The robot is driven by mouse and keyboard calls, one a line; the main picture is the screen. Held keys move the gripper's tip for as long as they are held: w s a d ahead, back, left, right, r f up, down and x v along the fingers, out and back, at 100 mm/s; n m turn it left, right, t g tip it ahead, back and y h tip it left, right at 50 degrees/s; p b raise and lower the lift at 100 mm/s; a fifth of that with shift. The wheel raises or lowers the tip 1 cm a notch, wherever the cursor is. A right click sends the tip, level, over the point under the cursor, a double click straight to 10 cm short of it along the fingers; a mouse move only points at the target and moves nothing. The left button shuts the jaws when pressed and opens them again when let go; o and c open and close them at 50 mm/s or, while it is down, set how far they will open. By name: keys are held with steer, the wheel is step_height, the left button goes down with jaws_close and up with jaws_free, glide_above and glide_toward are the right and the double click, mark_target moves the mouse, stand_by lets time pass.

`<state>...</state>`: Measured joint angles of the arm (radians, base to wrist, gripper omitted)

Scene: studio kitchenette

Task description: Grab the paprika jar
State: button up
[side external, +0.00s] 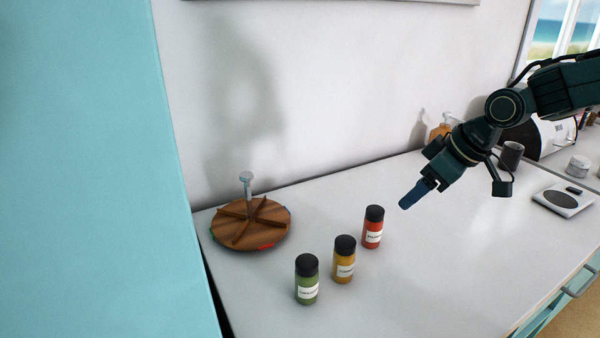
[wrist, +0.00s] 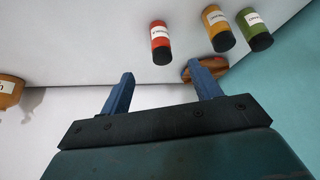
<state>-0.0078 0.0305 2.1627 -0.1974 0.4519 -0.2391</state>
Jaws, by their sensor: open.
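The red jar with a black lid and white label (side external: 373,228) stands upright on the white counter, at the right end of a row of jars. Its label is too small to read surely, but it looks like the paprika jar. The same red jar (wrist: 160,42) shows in the wrist view, beyond the gap between my fingers. My gripper (side external: 411,197) is open and empty, above the counter, to the right of the red jar and apart from it. Its two blue fingers (wrist: 160,72) show spread in the wrist view.
A yellow jar (side external: 344,260) and a green jar (side external: 307,280) stand to the left of the red one. A round divided wooden tray (side external: 270,215) with an upright handle sits behind them. A mug (side external: 511,156) and scale (side external: 563,200) are at right.

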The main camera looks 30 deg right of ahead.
mark_target(373, 223)
steer(key=shift+w+a+f, duration=0.15)
steer(key=shift+w+f, duration=0.2)
steer(key=shift+w, duration=0.2)
steer(key=shift+f, duration=0.1)
steer(key=shift+x, duration=4.15)
steer(key=shift+x, duration=2.65)
steer(key=shift+w, duration=0.1)
steer(key=c, duration=1.1)
